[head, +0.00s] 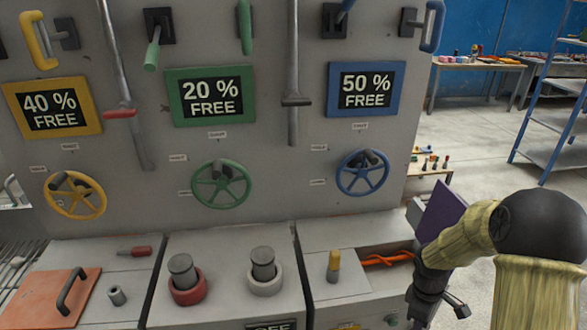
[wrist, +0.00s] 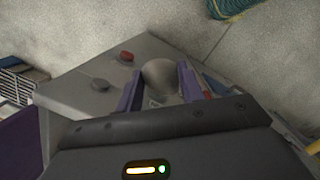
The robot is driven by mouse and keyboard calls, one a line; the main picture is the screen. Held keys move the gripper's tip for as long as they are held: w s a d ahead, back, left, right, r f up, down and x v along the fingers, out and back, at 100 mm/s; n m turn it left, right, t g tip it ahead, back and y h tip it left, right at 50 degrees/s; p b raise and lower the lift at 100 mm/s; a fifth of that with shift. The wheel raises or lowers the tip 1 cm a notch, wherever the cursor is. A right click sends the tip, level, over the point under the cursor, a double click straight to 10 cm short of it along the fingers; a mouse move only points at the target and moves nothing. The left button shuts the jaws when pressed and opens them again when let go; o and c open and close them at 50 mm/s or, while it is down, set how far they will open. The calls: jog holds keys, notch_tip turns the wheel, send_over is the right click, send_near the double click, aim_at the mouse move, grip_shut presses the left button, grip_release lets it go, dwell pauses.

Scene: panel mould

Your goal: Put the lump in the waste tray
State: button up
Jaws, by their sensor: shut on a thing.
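In the wrist view, my gripper (wrist: 160,90) has its two purple fingers closed on the sides of a smooth, rounded grey lump (wrist: 159,72). The lump is held over or close in front of a grey box; the gap to it cannot be judged. In the head view, my arm comes in at the right, and its dark wrist part is at the lower right edge of the console. The fingertips and the lump cannot be made out there. I cannot pick out a waste tray in either view.
The grey box (wrist: 85,85) in the wrist view carries a red button (wrist: 126,57). The head view shows a console with a green handwheel (head: 221,185), a blue handwheel (head: 362,173) and an orange lid (head: 45,298). Open floor (head: 490,145) lies at the right, before a blue shelf rack (head: 548,150).

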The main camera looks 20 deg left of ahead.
jog(key=d+f+m+g+y, duration=0.1)
jog(key=d+f+m, duration=0.6)
jog(key=m, duration=0.8)
jog(key=shift+f+y, duration=0.3)
